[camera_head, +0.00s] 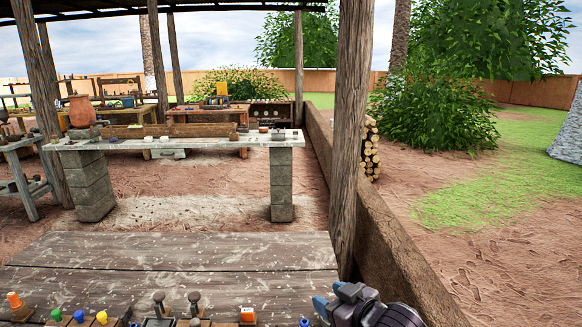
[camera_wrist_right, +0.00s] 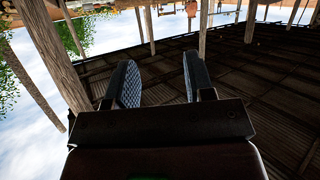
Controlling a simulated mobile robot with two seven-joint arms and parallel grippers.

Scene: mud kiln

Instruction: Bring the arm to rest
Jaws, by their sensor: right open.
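My right gripper (camera_head: 328,302) shows at the lower right of the head view, by the near right corner of the wooden table (camera_head: 180,262). In the right wrist view my right gripper (camera_wrist_right: 160,84) has its two dark fingers apart, with nothing between them. That view is upside down or strongly tilted, with the plank roof and posts behind the fingers. My left gripper is not in either view.
Small coloured bottles (camera_head: 79,316) and dark stamps or tools (camera_head: 194,300) stand along the table's near edge. A wooden post (camera_head: 349,140) and a low mud wall (camera_head: 385,250) stand just beyond the right side. The table's middle is bare.

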